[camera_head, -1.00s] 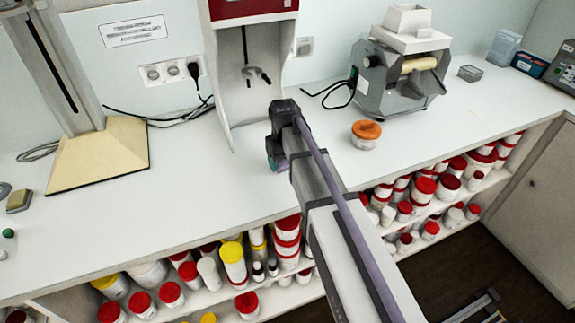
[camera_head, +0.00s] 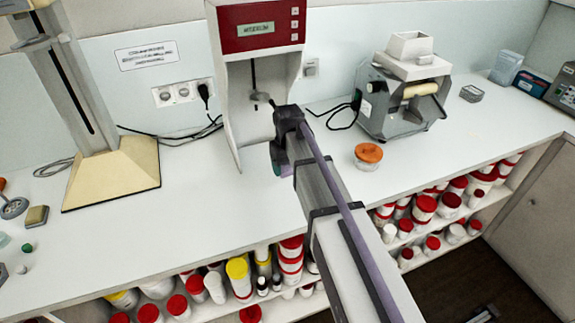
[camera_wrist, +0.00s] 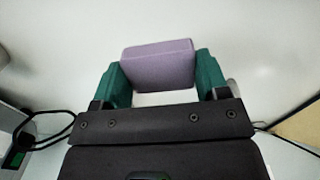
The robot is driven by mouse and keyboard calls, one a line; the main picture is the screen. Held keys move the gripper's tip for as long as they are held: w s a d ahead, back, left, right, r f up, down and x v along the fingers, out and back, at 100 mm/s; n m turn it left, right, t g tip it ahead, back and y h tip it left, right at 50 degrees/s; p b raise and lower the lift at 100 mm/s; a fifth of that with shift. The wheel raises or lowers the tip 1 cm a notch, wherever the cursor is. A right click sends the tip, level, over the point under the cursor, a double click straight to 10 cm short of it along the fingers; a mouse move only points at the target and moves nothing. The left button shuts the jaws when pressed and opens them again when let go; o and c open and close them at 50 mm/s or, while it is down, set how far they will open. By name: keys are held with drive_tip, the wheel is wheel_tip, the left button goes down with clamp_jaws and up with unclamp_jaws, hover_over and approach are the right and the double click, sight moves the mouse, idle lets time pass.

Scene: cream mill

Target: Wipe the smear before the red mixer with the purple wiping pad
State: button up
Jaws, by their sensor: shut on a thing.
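The red mixer (camera_head: 262,27) stands against the wall, with a red panel and display on top and a white body with a stirring shaft. My gripper (camera_wrist: 157,72) has green fingers shut on the purple wiping pad (camera_wrist: 157,65) in the wrist view, one finger on each side. A pale surface fills the view beyond the pad. I cannot make out the smear in either view. Whether the pad touches the counter is unclear.
A jar with an orange lid (camera_head: 368,156) stands right of my arm. Behind it is a grey machine (camera_head: 404,85). A column on a cream base (camera_head: 115,177) stands left. Cables lie along the wall. Jars fill shelves below.

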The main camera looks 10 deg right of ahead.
drive_tip(key=shift+f, duration=0.1)
wheel_tip(320, 180, up, 3)
drive_tip(key=p, duration=0.3)
drive_tip(key=shift+d, duration=0.1)
idle(0.4)
